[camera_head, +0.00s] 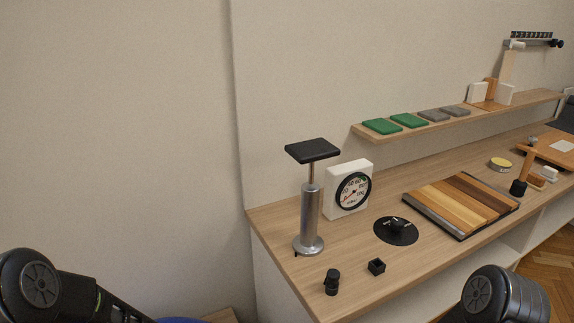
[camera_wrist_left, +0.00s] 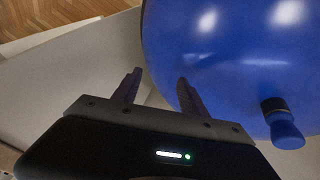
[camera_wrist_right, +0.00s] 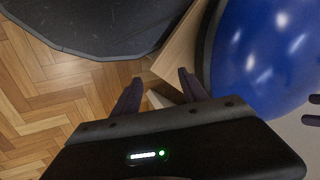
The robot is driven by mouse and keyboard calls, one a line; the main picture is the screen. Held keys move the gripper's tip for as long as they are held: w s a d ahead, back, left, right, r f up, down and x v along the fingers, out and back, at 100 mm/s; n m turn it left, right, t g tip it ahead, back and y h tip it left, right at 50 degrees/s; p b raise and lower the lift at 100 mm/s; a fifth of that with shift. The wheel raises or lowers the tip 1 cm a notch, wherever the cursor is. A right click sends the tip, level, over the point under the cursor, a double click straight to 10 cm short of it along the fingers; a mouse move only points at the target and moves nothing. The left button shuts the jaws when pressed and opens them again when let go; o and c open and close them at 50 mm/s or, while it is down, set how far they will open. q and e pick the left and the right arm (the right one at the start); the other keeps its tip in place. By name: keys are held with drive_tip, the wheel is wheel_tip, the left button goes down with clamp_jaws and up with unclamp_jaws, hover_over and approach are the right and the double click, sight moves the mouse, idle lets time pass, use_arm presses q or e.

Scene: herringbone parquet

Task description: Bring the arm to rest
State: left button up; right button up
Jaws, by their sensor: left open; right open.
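My left arm (camera_head: 70,290) comes in at the lower left of the head view, and its gripper is hidden there. My left gripper (camera_wrist_left: 157,78) shows open and empty in the left wrist view, close to a large shiny blue round object (camera_wrist_left: 225,50) that bears a dark and blue knob (camera_wrist_left: 284,125). My right arm (camera_head: 490,297) shows at the bottom right of the head view, its gripper also out of sight there. My right gripper (camera_wrist_right: 160,75) is open and empty in the right wrist view, above parquet and a wooden edge, left of the blue object (camera_wrist_right: 265,60).
A wooden counter (camera_head: 275,225) carries a metal pump (camera_head: 309,215), a gauge (camera_head: 348,189), a black dial (camera_head: 396,230), a striped board (camera_head: 462,204) and small black parts. A shelf (camera_head: 440,125) hangs above. A dark flat object (camera_wrist_right: 100,25) lies over the parquet (camera_wrist_right: 50,100).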

use_arm(q)
drive_tip(key=s+d+g+h+p, duration=0.1)
drive_tip(key=s+d+p, duration=0.2)
drive_tip(key=s+d, duration=0.3)
drive_tip(key=s+d+f+g+p, duration=0.1)
drive_tip(key=s+d+g+p, duration=0.1)
drive_tip(key=s+d, duration=0.5)
drive_tip(key=s+p, duration=0.1)
drive_tip(key=s, duration=0.4)
drive_tip(key=shift+s+f+g+h, duration=0.25)
drive_tip(key=shift+s+g+h, duration=0.05)
drive_tip(key=shift+s+h, duration=0.1)
use_arm(e)
wheel_tip(320, 180, up, 8)
drive_tip(key=shift+f, duration=0.2)
use_arm(q)
drive_tip(key=shift+d, duration=0.1)
